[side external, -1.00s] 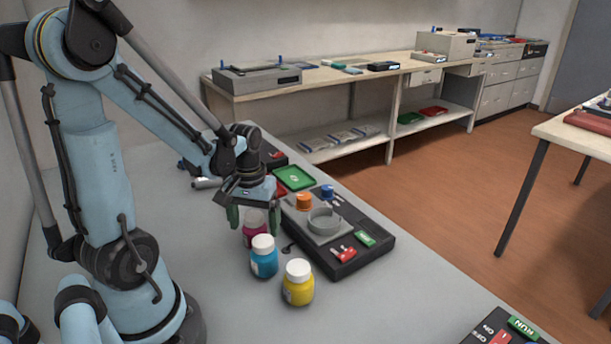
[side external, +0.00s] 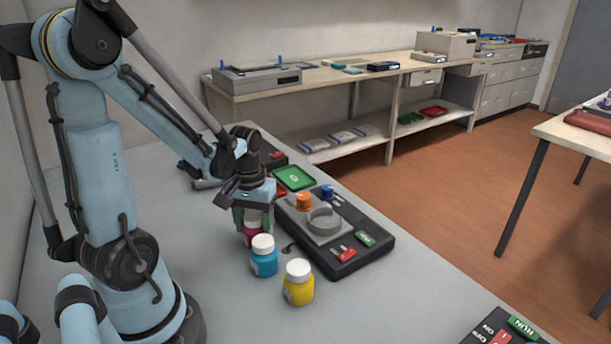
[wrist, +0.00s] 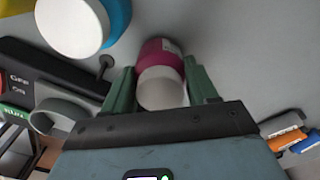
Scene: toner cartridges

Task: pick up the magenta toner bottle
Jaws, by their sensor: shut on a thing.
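The magenta toner bottle (side external: 252,238) has a white cap and stands upright on the grey table, partly hidden behind the blue bottle and my gripper in the side view. My gripper (side external: 252,217) points down over it with its green fingers at the cap. In the wrist view the magenta bottle (wrist: 160,60) sits between the two green fingers of my gripper (wrist: 163,88), one on each side of the white cap. My gripper is shut on the bottle.
A blue bottle (side external: 264,257) stands right in front of the magenta one, and a yellow bottle (side external: 298,284) stands nearer the camera. A black device (side external: 350,262) with switches and a ring lies to the right. Bare table lies to the left.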

